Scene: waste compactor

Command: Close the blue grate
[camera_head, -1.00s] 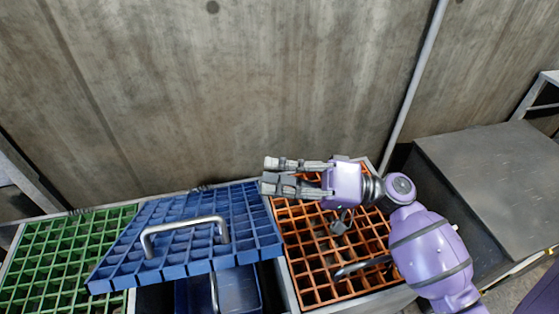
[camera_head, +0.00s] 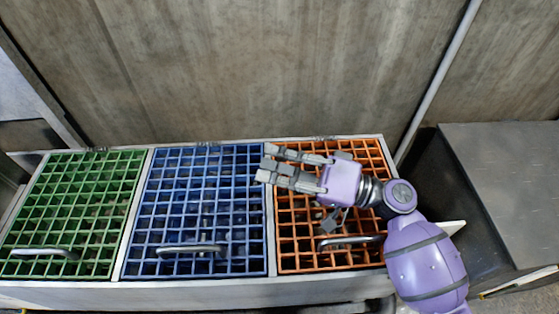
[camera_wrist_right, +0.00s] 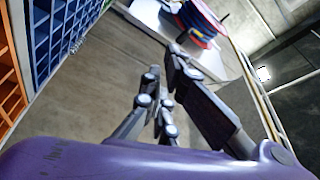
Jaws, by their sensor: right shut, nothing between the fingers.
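The blue grate (camera_head: 203,205) lies flat in the middle opening of the bin unit, level with the grates on both sides. Its metal handle (camera_head: 191,249) is near the front edge. Part of the blue grate (camera_wrist_right: 62,30) also shows at the upper left of the right wrist view. My right gripper (camera_head: 268,168) is shut and empty. It points left above the orange grate, with its fingertips at the right edge of the blue grate in the picture. I cannot tell whether they touch it. My left gripper is not in view.
A green grate (camera_head: 78,210) lies flat on the left and an orange grate (camera_head: 300,215) on the right, under my right arm. A grey wall (camera_head: 220,70) stands close behind the bins. A dark box (camera_head: 505,190) stands at the right.

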